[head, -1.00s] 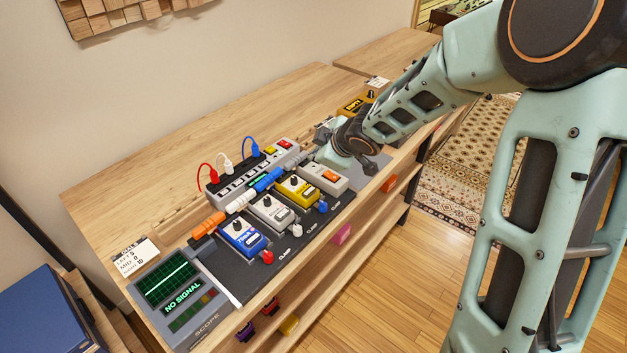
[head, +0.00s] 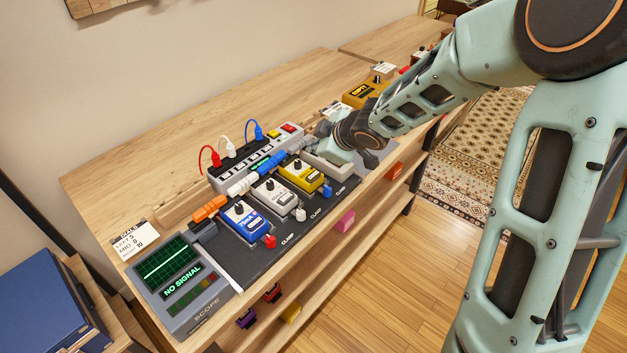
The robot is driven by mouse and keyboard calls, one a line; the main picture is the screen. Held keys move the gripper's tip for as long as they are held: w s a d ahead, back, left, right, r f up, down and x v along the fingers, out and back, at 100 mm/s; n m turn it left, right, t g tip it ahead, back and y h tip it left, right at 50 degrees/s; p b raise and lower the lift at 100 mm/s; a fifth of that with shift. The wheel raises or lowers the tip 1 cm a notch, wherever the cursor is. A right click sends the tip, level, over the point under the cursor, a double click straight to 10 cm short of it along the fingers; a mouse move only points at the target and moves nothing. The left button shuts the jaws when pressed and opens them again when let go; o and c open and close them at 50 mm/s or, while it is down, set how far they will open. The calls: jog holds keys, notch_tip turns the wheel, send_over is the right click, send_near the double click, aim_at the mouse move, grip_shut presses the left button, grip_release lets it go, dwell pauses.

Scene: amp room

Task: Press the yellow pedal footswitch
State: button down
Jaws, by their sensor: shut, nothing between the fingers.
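The yellow pedal (head: 301,174) sits on the dark board, right of the white pedal (head: 276,196) and the blue pedal (head: 245,222). It has a black knob at its back and a pale plate toward its front; its footswitch is too small to make out. My gripper (head: 312,144) is shut and empty. It is just behind and right of the yellow pedal, low over the board near the grey box (head: 330,165). My wrist hides part of that box, and the fingertips are small and hard to see, so I cannot tell whether they touch anything.
A power strip (head: 256,157) with red, white and blue plugs stands behind the pedals. Orange, white and blue connectors lie between. A scope (head: 178,285) reading "NO SIGNAL" is at the front left. Another yellow box (head: 364,93) stands farther back.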

aim_at(315, 177)
jog(key=shift+f+b, duration=2.5)
jog(key=shift+f, duration=0.5)
jog(key=shift+f, duration=0.1)
jog(key=shift+f+b, duration=0.3)
jog(key=shift+f+b, duration=0.45)
jog(key=shift+f, duration=0.1)
jog(key=shift+r, duration=0.15)
jog(key=shift+r+p, duration=0.75)
jog(key=shift+p, duration=0.25)
notch_tip(315, 177, up, 5)
jog(key=p, duration=0.5)
jog(key=shift+r, duration=0.15)
